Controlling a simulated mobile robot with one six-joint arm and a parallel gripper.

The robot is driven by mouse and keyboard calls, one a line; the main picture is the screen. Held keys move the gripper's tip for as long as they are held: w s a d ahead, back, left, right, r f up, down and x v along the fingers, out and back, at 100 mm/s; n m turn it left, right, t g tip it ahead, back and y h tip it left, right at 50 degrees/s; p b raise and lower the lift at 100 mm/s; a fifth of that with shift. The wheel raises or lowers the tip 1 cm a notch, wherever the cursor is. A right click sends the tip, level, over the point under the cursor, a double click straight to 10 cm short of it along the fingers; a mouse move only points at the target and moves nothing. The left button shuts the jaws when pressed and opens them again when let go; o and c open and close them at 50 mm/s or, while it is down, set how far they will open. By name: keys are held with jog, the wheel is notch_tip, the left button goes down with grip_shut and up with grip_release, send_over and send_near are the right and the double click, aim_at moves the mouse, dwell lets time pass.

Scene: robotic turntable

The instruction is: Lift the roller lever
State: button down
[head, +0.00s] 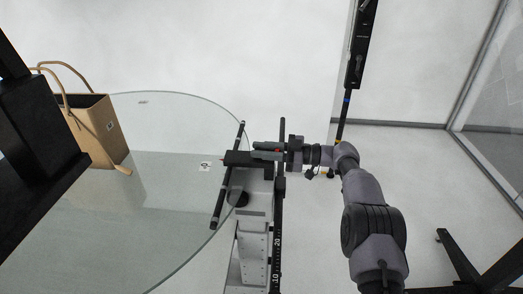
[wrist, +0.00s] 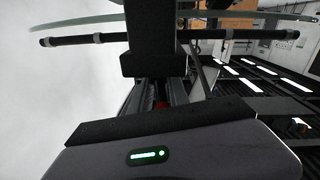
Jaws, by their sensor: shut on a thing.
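The roller lever (head: 240,158) is a black bar at the turntable's right edge, near the middle of the head view. In the wrist view a broad black block, probably the lever (wrist: 152,42), stands straight ahead and hides much of what is behind it. My gripper (head: 257,153) reaches in from the right and is shut on the lever, its fingers partly hidden by it. A long black roller (head: 228,175) lies along the rim beside the lever. In the wrist view the roller (wrist: 85,39) runs crosswise behind the block.
The round glass turntable (head: 190,105) fills the left, with a tan paper bag (head: 95,130) on it. A grey stand with a black scale rail (head: 277,235) is below my gripper. A black pole (head: 357,60) rises behind. Black legs (head: 460,260) stand at lower right.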

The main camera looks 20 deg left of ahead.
jog(key=shift+r, duration=0.1)
jog(key=c, duration=1.5)
grip_release()
jog(key=shift+a, duration=0.1)
jog(key=shift+o, duration=0.2)
